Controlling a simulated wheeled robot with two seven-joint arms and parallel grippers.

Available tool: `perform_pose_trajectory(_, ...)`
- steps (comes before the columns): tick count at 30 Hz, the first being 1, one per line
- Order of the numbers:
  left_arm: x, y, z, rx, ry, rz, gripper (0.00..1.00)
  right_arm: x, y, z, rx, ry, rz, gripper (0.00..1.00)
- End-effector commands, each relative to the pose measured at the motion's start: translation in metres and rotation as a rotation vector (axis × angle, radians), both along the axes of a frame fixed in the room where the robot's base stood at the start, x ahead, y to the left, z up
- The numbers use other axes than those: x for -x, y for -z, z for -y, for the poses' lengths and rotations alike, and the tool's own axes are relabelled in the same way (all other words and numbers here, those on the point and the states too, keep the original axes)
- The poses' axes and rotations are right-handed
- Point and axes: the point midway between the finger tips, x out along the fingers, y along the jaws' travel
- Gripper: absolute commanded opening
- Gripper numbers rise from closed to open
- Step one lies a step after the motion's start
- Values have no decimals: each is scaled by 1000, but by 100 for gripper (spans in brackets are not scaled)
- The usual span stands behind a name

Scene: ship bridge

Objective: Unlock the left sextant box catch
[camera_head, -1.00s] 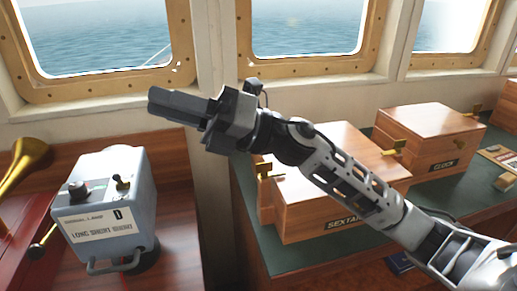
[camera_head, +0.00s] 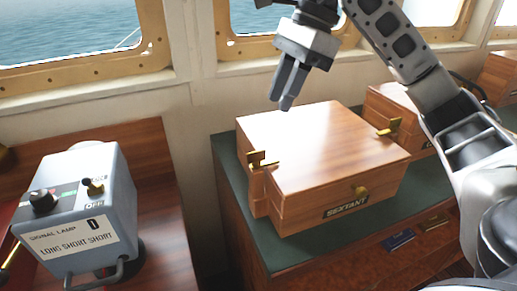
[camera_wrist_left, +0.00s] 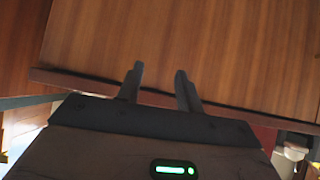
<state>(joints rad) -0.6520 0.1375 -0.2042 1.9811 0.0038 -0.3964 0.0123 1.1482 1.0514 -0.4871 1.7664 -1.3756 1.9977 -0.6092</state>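The sextant box (camera_head: 325,150) is a wooden box with a black "SEXTANT" label, on the green counter top. Its left catch (camera_head: 258,160) is a brass piece standing out at the left end. My left gripper (camera_wrist_left: 160,78) shows in the left wrist view, fingers apart and empty, before a wooden surface.
A grey signal lamp box (camera_head: 85,215) stands on the wooden desk at left. Another wooden box (camera_head: 390,105) is behind my right arm. A green counter top (camera_head: 300,250) borders the sextant box, with windows behind. A gap separates desk and counter.

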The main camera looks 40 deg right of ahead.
Motion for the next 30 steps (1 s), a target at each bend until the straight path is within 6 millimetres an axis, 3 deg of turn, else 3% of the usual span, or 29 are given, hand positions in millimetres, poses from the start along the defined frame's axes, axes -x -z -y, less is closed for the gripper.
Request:
perform_pose_trajectory(1, -1, 0, 1, 3, 2, 4, 36, 0, 14, -5, 0, -2, -5, 27)
perform_pose_trajectory(9, 1, -4, 2, 2, 5, -1, 36, -5, 65, -27, -1, -1, -5, 27)
perform_pose_trajectory(15, 2, -4, 1, 1, 4, -3, 36, -9, 91, -38, -2, 0, -2, 27)
perform_pose_trajectory(29, 2, -2, 0, -2, 2, -5, 36, -10, 103, -42, -3, 0, 1, 27)
perform_pose_trajectory(30, 2, -2, 0, -3, 1, -4, 36, -10, 103, -42, -3, 0, 1, 16)
